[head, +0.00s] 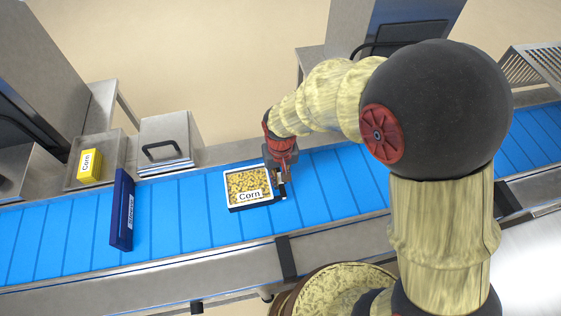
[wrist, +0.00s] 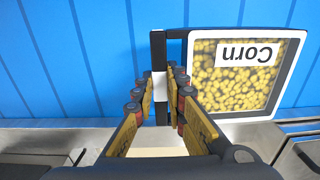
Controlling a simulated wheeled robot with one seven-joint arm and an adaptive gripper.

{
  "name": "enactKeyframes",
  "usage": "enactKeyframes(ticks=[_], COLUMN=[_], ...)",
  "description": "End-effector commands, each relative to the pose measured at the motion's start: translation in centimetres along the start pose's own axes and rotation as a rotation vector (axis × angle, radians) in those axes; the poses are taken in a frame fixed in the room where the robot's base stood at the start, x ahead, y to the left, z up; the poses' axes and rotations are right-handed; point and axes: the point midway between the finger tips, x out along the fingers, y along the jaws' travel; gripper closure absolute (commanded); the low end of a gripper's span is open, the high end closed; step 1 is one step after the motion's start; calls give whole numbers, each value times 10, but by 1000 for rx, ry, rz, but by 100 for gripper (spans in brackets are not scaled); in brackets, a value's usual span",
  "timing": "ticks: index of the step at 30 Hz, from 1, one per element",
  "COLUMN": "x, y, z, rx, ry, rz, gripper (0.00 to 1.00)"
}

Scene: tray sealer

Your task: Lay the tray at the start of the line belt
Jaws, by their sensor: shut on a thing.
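The tray (head: 228,194) is white-rimmed, filled with yellow corn and labelled "Corn". My gripper (head: 282,178) is at the tray's right side. In the wrist view the tray (wrist: 298,48) is at the upper right, its label upside down. A dark handle with a white patch joins the tray and runs between the fingers of my gripper (wrist: 172,88), which is shut on it. The tray's underside is hidden.
A dark blue barrier (head: 121,210) stands across the belt, left of the tray. Behind the belt are an open metal bin (head: 110,177) holding a yellow Corn box (head: 90,166) and a lidded metal box (head: 166,134). A metal rail (head: 175,274) runs along the front.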

Motion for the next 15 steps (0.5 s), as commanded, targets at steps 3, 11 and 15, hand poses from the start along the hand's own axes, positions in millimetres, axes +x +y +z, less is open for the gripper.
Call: enactKeyframes(ticks=[3, 11, 15], x=[3, 19, 31], y=[0, 0, 0], z=[0, 0, 0], rx=[0, 0, 0], ry=[0, -1, 0], rz=[0, 0, 0], gripper=[100, 100, 100])
